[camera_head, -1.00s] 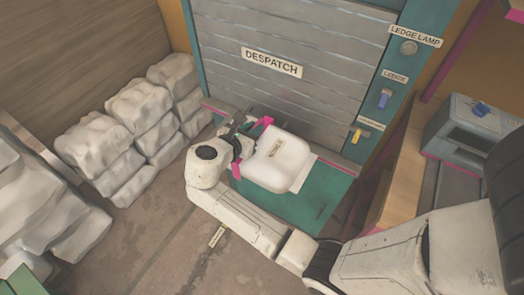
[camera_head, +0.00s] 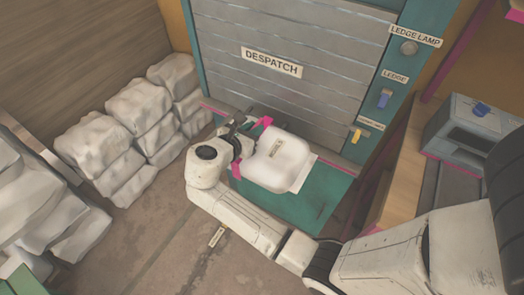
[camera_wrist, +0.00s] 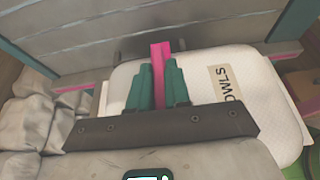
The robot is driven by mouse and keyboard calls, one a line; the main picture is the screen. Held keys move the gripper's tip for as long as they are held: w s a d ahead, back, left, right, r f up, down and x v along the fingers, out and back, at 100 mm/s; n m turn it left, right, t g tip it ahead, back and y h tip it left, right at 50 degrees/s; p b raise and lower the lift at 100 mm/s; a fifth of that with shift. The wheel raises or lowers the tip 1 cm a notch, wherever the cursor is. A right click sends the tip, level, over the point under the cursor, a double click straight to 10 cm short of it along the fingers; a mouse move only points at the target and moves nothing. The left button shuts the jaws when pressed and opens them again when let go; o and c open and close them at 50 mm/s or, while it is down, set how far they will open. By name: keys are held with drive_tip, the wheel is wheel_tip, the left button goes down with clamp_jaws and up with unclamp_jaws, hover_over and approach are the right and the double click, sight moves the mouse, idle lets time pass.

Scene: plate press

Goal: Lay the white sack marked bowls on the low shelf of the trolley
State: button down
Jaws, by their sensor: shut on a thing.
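The white sack (camera_head: 277,163) with a label reading bowls is over the green ledge in front of the despatch shutter in the head view. My gripper (camera_head: 250,141) is at the sack's left end, with its jaws shut on the sack's pink strap. My gripper (camera_wrist: 160,75) has teal fingers closed on either side of a pink strip. I cannot tell whether the sack touches the ledge. I see no trolley.
The green ledge (camera_head: 318,205) shows bare in front of the sack. The grey despatch shutter (camera_head: 290,60) rises behind. Stacked white sacks (camera_head: 140,120) stand at the left, with more at the lower left. A wooden counter (camera_head: 400,185) with a grey machine (camera_head: 470,125) is at the right.

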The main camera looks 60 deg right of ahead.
drive_tip(key=shift+r, duration=0.25)
